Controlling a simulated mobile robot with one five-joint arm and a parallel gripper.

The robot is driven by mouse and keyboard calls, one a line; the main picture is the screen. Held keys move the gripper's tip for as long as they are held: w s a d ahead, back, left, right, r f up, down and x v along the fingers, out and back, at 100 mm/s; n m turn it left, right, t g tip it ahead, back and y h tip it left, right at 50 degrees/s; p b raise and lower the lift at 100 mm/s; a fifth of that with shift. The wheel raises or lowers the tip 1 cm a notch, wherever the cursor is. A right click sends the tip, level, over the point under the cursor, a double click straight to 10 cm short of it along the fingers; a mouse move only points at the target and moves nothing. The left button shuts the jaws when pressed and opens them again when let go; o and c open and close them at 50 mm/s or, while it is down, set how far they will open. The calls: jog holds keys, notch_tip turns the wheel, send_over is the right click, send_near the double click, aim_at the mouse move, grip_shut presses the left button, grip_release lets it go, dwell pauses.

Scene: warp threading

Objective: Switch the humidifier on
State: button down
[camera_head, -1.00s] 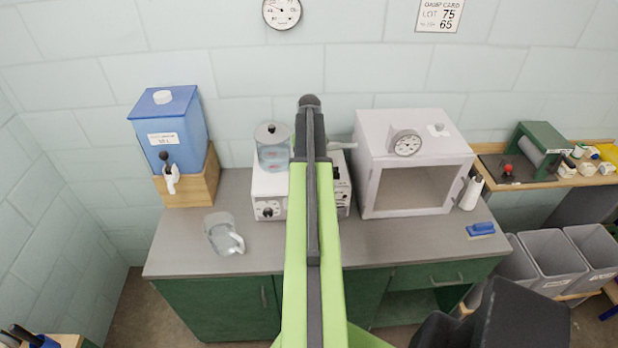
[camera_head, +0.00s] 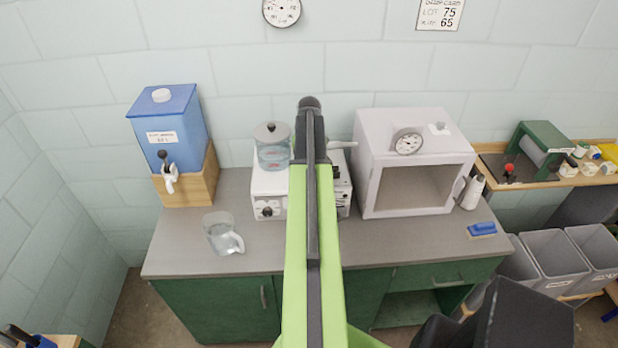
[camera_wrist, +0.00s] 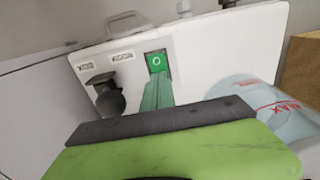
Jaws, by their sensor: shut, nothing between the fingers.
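The humidifier (camera_head: 268,188) is a white box on the counter with a clear, blue-tinted tank (camera_head: 273,155) on top. My arm hides the middle of its front in the head view. In the wrist view its white front panel (camera_wrist: 205,55) carries a dark round knob (camera_wrist: 109,103), small labels and a green switch (camera_wrist: 156,62) marked with a white ring. My gripper (camera_wrist: 156,86) is shut and empty, its narrow green fingers ending right at the switch. I cannot tell whether they touch or press it. The tank, marked MAX, also shows in the wrist view (camera_wrist: 262,100).
A clear jug (camera_head: 222,236) and a blue dispenser (camera_head: 170,125) on a wooden stand are left on the counter. The front counter is mostly clear.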

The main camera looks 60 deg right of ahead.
jog(key=shift+f, duration=0.15)
notch_tip(320, 180, up, 7)
jog(key=p, duration=0.7)
dwell(0.3)
